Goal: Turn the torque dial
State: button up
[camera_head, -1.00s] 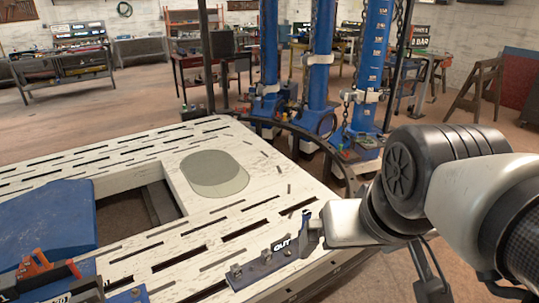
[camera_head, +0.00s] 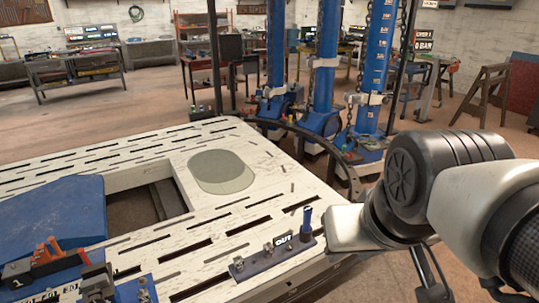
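I cannot pick out a torque dial for certain in this view. A small dark-blue bracket marked OUT (camera_head: 272,255) sits on the near right edge of the white slotted frame bench (camera_head: 235,210). An upright blue post (camera_head: 307,222) stands at the bracket's right end. The light grey part of my arm appears just right of this post; I cannot tell the gap in depth. My arm fills the right side, with its black joint in the middle. My gripper's fingers do not show.
Blue clamps with red parts (camera_head: 55,262) lie at the bench's near left, beside a blue panel (camera_head: 55,212). The bench has a rectangular opening. Several blue columns (camera_head: 325,75) with chains stand behind it. Open floor (camera_head: 95,125) lies at the back left.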

aim_at(289, 247)
jog(key=i+l+u, duration=0.25)
jog(key=i+l, duration=0.2)
jog(key=l, duration=0.15)
jog(key=i+l+u, duration=0.3)
jog(key=l, duration=0.4)
jog(key=i+l+u, duration=0.1)
jog(key=i+l, duration=0.2)
jog(key=i+l+u, duration=0.15)
jog(key=l, duration=0.3)
jog(key=i+l+u, duration=0.15)
jog(key=l, duration=0.25)
